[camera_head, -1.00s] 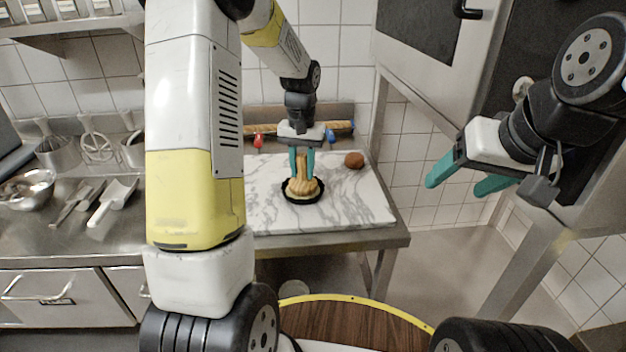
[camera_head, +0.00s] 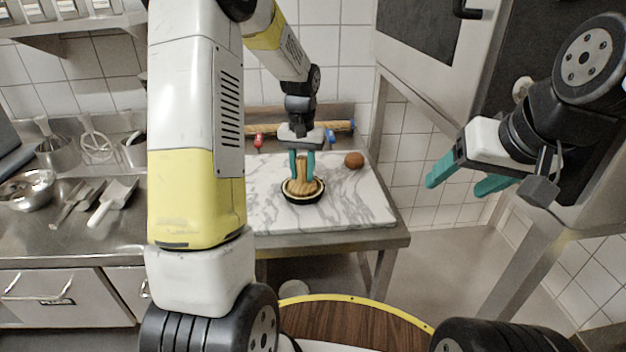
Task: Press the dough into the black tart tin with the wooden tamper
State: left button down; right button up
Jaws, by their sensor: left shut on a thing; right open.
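The black tart tin (camera_head: 305,201) sits on the marble board (camera_head: 364,205). Dough (camera_head: 319,187) lines it, with a pale rim just inside the tin's edge. My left gripper (camera_head: 302,174) is shut on the wooden tamper (camera_head: 303,187), which stands upright over the tin with its wide lower end down inside the dough. The tamper's underside and the dough beneath it are hidden. My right gripper (camera_head: 456,184) is open and empty, in the air to the right of the board.
A brown ball (camera_head: 354,160) lies on the board behind and right of the tin. A scoop (camera_head: 112,200), a metal bowl (camera_head: 28,189) and other utensils lie on the left counter. The board's right front is clear.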

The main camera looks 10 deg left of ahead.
pick_arm(q)
jog(key=shift+r, duration=4.55)
